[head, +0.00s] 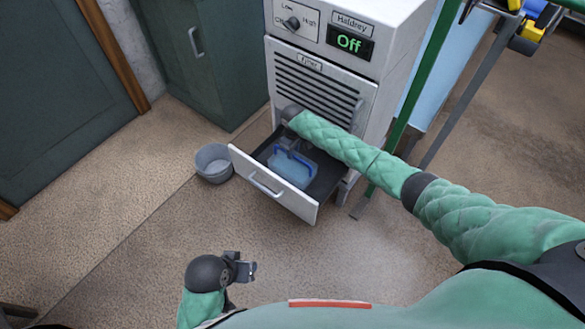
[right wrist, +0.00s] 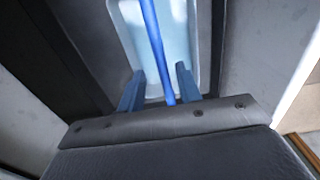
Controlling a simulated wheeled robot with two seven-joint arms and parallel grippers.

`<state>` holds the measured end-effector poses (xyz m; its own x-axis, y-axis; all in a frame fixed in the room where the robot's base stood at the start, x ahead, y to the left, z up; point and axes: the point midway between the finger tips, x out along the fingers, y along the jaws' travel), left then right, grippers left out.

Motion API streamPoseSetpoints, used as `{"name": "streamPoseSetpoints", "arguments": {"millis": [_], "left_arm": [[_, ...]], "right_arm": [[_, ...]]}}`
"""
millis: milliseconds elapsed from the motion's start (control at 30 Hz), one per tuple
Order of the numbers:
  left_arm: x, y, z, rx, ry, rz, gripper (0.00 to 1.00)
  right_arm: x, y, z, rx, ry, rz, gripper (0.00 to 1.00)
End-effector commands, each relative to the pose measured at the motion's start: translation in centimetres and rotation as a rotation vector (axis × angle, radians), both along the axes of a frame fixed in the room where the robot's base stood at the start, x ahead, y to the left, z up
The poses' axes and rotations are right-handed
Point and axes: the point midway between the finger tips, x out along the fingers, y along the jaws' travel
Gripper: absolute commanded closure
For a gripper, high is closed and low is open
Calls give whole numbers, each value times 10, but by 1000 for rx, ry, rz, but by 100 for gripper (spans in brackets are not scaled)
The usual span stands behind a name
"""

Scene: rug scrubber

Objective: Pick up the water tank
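The water tank (head: 291,170) is a translucent light-blue box with a blue handle, lying in the pulled-out drawer (head: 267,185) of the white machine. My right gripper (head: 285,140) reaches down into the drawer over the tank's back part, and my forearm partly hides it. In the right wrist view the tank (right wrist: 182,40) is ahead, with its blue handle bar (right wrist: 153,35) running between the fingers of my right gripper (right wrist: 160,85). Gaps show on both sides of the bar. My left gripper (head: 250,270) is empty, low in front of the drawer; its finger opening is unclear.
The white machine (head: 330,75) has a display reading Off. A grey bucket (head: 214,163) stands on the floor just left of the drawer. A green cabinet (head: 215,60) is behind it. A green-framed cart (head: 412,95) stands close on the right. Floor in front is clear.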

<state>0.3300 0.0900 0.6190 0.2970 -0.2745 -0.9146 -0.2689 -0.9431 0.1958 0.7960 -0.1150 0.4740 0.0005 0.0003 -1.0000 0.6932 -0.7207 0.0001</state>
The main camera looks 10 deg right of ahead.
Motion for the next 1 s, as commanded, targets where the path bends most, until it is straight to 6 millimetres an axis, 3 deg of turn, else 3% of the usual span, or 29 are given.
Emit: {"name": "streamPoseSetpoints", "arguments": {"millis": [200,533,733,1000], "left_arm": [[-2,4,5,10,10,2,67],[-3,5,5,12,13,2,67],[-3,5,5,12,13,2,67],[-2,5,5,13,14,2,67]], "right_arm": [[-2,3,-27,-1,2,-1,66],[-2,3,-34,0,1,0,66],[-2,3,-33,-1,1,0,100],[-2,3,-33,-1,1,0,100]]}}
